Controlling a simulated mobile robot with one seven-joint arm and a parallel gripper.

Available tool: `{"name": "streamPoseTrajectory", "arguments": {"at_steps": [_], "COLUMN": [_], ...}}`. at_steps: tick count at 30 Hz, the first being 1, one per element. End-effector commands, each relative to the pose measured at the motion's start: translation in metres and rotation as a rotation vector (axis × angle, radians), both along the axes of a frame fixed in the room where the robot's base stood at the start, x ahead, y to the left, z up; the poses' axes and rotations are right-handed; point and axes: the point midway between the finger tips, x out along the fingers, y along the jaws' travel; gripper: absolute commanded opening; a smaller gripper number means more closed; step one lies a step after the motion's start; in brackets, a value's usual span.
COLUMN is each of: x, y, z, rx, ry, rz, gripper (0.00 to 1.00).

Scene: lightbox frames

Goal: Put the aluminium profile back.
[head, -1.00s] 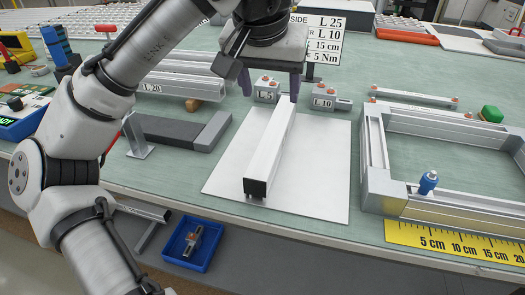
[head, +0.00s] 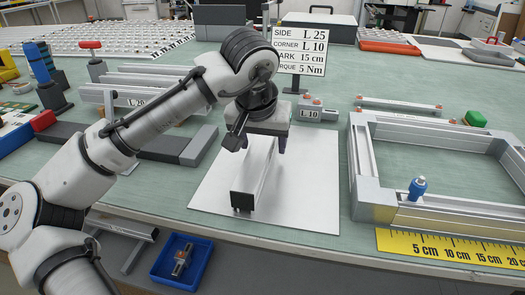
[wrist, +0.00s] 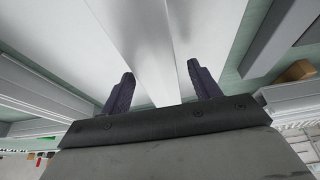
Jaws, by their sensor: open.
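The aluminium profile (head: 254,180) is a long pale bar with a dark end cap, lying lengthwise on a white sheet (head: 305,195) on the bench. Its far part is hidden behind my gripper in the head view. My gripper (head: 262,148) is over the profile's far part, jaws open. In the wrist view the two dark fingers (wrist: 160,88) stand on either side of the profile (wrist: 150,35), with a gap on both sides. I cannot tell how far down beside the bar the fingertips reach.
Profiles labelled L 20 (head: 140,95) lie at the left, behind a dark grey bar (head: 170,148). A block labelled L 10 (head: 315,112) and a sign (head: 302,50) stand behind. A profile frame (head: 365,180) with a blue tool (head: 417,188) and yellow ruler (head: 450,245) occupy the right.

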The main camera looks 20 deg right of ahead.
Motion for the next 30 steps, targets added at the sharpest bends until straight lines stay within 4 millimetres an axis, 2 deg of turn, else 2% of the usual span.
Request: {"name": "streamPoseTrajectory", "arguments": {"at_steps": [8,21,27,30], "x": [0.001,0.001,0.001,0.001], "y": [-0.001,-0.001,-0.001,-0.001], "z": [-0.003,-0.002,-0.001,0.007], "rx": [0.000,0.000,-0.001,-0.001], "ry": [0.000,-0.001,-0.002,-0.003], "rz": [-0.001,-0.001,-0.001,-0.001], "gripper": [0.60,0.03,0.02,0.02]}}
